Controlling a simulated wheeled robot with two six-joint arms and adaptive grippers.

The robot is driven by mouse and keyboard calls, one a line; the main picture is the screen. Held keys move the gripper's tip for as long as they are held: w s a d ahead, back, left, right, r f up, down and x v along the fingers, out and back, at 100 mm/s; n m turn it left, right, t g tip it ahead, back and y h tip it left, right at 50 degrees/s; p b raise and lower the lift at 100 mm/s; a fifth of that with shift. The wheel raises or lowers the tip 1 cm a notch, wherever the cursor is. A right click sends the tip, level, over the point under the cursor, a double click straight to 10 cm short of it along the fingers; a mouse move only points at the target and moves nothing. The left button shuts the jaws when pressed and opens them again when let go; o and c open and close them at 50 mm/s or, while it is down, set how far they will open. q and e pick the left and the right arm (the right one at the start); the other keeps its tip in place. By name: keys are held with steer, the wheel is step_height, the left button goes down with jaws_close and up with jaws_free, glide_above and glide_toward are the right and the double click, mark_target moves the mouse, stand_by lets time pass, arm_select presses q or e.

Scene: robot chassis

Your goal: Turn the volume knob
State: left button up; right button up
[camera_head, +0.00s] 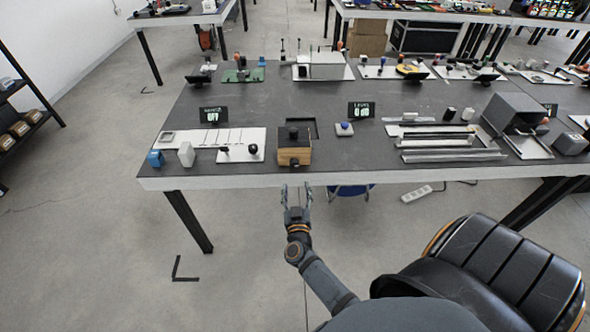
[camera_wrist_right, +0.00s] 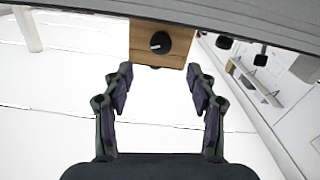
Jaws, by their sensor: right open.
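A small wooden box (camera_head: 287,157) with a dark top stands at the front edge of the table in the head view. In the right wrist view the wooden face of the box (camera_wrist_right: 139,34) shows at the top centre, with a round black knob (camera_wrist_right: 160,42) on it. My right gripper (camera_head: 296,187) is open and empty, in front of the table edge and just below the box in the head view. In the wrist view its two fingers (camera_wrist_right: 160,85) stand apart, with the knob beyond and between them, not touched. My left gripper is not in view.
The table's front edge (camera_head: 380,177) lies between my right arm and the tabletop. A white panel with small knobs (camera_head: 230,155) is left of the box. A small blue-white button block (camera_head: 344,129) and two dark displays stand near it.

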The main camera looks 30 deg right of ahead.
mark_target(294, 167)
steer(key=b+x, duration=0.1)
steer(key=x, duration=0.9)
steer(key=shift+w, duration=0.2)
steer(key=c, duration=1.1)
steer(key=shift+c, duration=0.2)
steer(key=shift+m, duration=0.3)
steer(key=m+p, duration=0.1)
steer(key=m, duration=0.8)
steer(key=shift+f, duration=0.1)
steer(key=shift+m, duration=0.3)
